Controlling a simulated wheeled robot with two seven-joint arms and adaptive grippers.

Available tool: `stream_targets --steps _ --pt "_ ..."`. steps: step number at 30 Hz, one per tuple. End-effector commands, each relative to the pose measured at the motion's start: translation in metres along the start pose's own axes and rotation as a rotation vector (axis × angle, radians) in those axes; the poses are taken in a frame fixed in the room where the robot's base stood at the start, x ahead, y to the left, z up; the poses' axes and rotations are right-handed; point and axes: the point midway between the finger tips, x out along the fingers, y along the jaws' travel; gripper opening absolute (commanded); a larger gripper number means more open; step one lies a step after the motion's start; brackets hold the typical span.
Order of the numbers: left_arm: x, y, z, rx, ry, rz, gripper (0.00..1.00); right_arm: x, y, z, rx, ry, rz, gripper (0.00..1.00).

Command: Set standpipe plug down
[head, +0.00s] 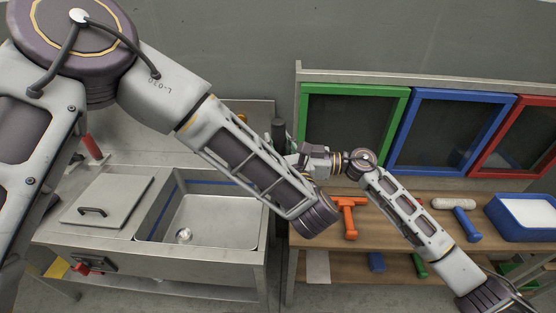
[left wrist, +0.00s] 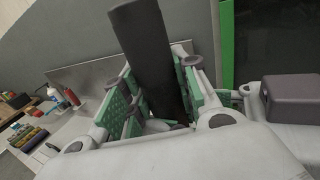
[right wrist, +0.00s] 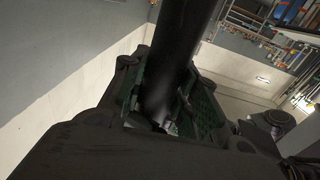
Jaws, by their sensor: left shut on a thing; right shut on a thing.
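The standpipe plug appears as a dark upright cylinder (head: 278,130) above the gap between sink unit and bench in the head view. Its lower part is hidden behind my left arm. In the left wrist view my left gripper (left wrist: 158,108), with green pads, is shut around a dark tube (left wrist: 145,50). In the right wrist view my right gripper (right wrist: 168,112) is also shut around a dark tube (right wrist: 182,40). The two grippers are close together, seemingly on the same plug. The plug's lower end does not show.
Coloured frames (head: 350,92) stand behind.

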Motion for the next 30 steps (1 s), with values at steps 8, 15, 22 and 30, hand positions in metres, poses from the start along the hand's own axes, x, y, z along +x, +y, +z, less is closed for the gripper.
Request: stream_targets --steps 8,15,22,30 --pt "0.0 0.0 0.0 0.0 -0.001 0.0 0.52 0.0 0.001 -0.001 -0.001 0.001 0.002 0.0" --pt "0.0 0.0 0.0 0.0 0.0 0.0 0.55 0.0 0.0 -0.001 -0.001 0.001 0.001 0.0" --pt "-0.003 0.0 0.0 0.0 0.001 -0.001 0.55 0.0 0.0 -0.001 -0.001 0.001 0.001 0.0" --pt "-0.025 -0.001 -0.001 0.0 0.002 -0.002 0.55 0.0 0.0 -0.001 -0.001 0.001 0.001 0.0"
